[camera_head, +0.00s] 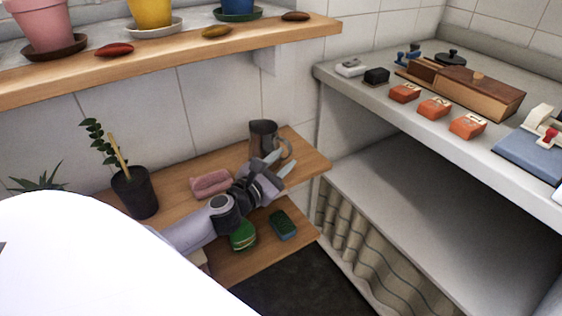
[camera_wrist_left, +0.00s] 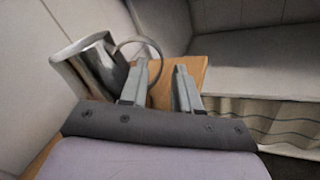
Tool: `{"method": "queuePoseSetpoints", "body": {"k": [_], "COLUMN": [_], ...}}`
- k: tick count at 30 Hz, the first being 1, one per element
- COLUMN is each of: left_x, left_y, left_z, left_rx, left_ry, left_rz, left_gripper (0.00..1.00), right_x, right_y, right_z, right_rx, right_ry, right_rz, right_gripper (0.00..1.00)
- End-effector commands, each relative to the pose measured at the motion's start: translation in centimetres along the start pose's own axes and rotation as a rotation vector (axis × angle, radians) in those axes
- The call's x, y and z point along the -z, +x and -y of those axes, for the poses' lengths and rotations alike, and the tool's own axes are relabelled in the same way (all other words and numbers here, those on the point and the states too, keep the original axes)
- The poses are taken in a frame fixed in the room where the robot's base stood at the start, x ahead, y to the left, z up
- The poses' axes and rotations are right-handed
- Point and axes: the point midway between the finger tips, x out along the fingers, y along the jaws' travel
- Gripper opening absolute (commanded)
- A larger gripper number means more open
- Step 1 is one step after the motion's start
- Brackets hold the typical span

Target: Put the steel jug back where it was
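The steel jug (camera_head: 264,137) stands upright on the upper wooden shelf (camera_head: 305,151), near its right end by the wall. Its handle faces right in the head view. My left gripper (camera_head: 283,167) is just in front of the jug, its two fingers apart. In the left wrist view the jug (camera_wrist_left: 92,66) is left of the gripper (camera_wrist_left: 163,78). The handle loop shows around and behind the left fingertip, its outer bar appearing in the gap between the fingers. I cannot tell whether they touch. My right gripper is not in view.
A pink sponge (camera_head: 211,184) and a potted plant (camera_head: 136,190) are left on the same shelf. A green round item (camera_head: 243,236) and a green-blue sponge (camera_head: 283,225) lie on the lower shelf. A high shelf (camera_head: 180,62) holds pots. The counter (camera_head: 395,112) at right holds boxes.

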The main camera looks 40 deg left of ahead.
Motion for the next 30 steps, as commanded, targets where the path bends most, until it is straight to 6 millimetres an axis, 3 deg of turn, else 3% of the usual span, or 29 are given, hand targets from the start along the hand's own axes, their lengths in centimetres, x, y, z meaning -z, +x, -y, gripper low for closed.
{"method": "queuePoseSetpoints", "body": {"k": [11, 30], "left_x": [-0.3, -0.2], "left_y": [-0.8, -9.8], "left_z": [-0.1, -0.1], "left_rx": [0.002, 0.001], "left_ry": [-0.001, -0.002], "left_rz": [-0.001, -0.003], "left_gripper": [0.31, 0.31], "right_x": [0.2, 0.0], "right_y": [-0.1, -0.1], "right_z": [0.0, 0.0], "right_rx": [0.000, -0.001], "right_ry": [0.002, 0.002], "right_rz": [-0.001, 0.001], "right_gripper": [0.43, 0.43]}}
